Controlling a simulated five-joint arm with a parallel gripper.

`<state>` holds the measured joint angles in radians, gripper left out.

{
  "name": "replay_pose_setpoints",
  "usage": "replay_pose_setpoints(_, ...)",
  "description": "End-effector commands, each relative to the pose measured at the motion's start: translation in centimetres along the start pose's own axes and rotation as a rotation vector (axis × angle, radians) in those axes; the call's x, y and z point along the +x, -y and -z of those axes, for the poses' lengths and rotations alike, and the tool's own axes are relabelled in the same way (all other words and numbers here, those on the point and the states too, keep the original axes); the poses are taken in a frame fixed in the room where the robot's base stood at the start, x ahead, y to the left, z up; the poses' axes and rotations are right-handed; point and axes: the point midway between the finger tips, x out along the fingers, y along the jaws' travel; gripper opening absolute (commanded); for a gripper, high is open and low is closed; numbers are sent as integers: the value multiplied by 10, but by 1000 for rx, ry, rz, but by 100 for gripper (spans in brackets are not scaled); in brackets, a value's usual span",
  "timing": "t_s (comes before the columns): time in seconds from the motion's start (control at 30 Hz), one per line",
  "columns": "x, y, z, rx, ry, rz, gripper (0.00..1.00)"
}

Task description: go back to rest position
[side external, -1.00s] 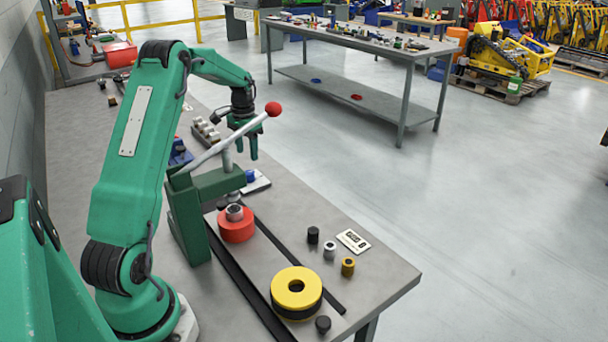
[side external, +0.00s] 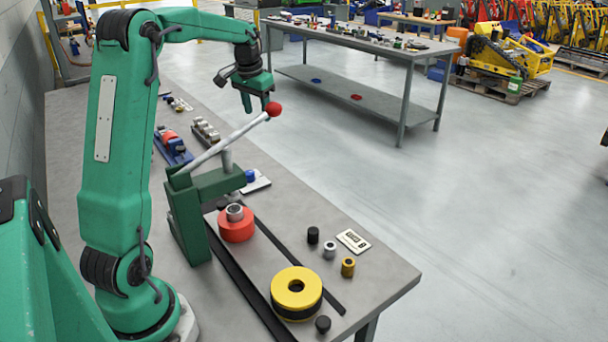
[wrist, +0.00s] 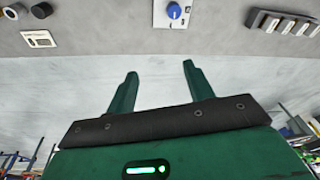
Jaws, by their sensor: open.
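My gripper (side external: 257,103) is open and empty. In the side external view it hangs in the air above the bench, close to the red ball knob (side external: 273,109) of the press lever, and I cannot tell whether they touch. In the wrist view its two green fingers (wrist: 158,82) stand apart with only floor between them. My arm is raised and bent at the elbow over the bench.
On the bench (side external: 376,272) stand a green lever press (side external: 190,222), a red carrier (side external: 236,229) with a metal ring, and a yellow carrier (side external: 282,289) on a dark track. Small cylinders (side external: 330,249) and a label card (side external: 353,240) lie right. A blue knob (wrist: 174,10) shows too.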

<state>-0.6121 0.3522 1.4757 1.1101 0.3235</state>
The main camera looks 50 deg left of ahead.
Motion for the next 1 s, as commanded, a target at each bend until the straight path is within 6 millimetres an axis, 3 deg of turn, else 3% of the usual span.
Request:
replay_pose_setpoints(0.03, -20, -8, 0, -10, -30, 6, 52)
replay_pose_setpoints(0.3, -104, -45, -14, -80, -159, 16, 52)
replay_pose_setpoints(0.6, -170, -92, -52, -118, -279, -7, 52)
replay_pose_setpoints(0.8, -180, -131, -93, -81, -319, -41, 52)
replay_pose_setpoints(1.0, -161, -169, -142, 7, -323, -78, 52)
